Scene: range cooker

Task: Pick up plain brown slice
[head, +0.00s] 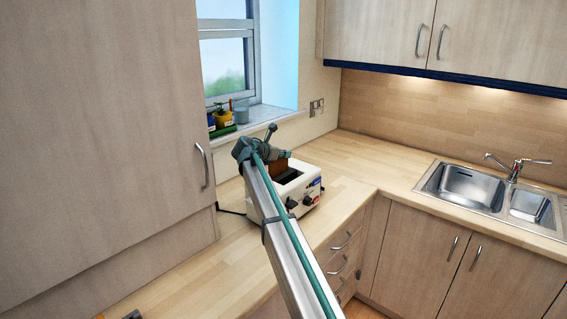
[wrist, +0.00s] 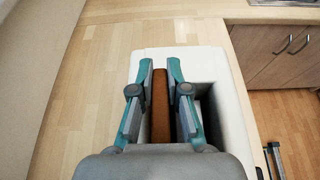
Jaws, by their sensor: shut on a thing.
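The plain brown slice (wrist: 161,105) stands on edge between the two fingers of my gripper (wrist: 160,72) in the wrist view. My gripper is shut on it. The white toaster (wrist: 232,125) lies right below, with a dark slot to the right of the slice. In the head view the slice (head: 278,166) shows as a brown patch at the toaster (head: 304,196), above its top. My arm hides the toaster's left part. I cannot tell how far the slice is inside the slot.
The wooden worktop (head: 350,160) is clear around the toaster. A steel sink (head: 469,188) is at the right. A tall cupboard (head: 95,130) stands close on the left. Small pots (head: 222,114) sit on the window sill behind.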

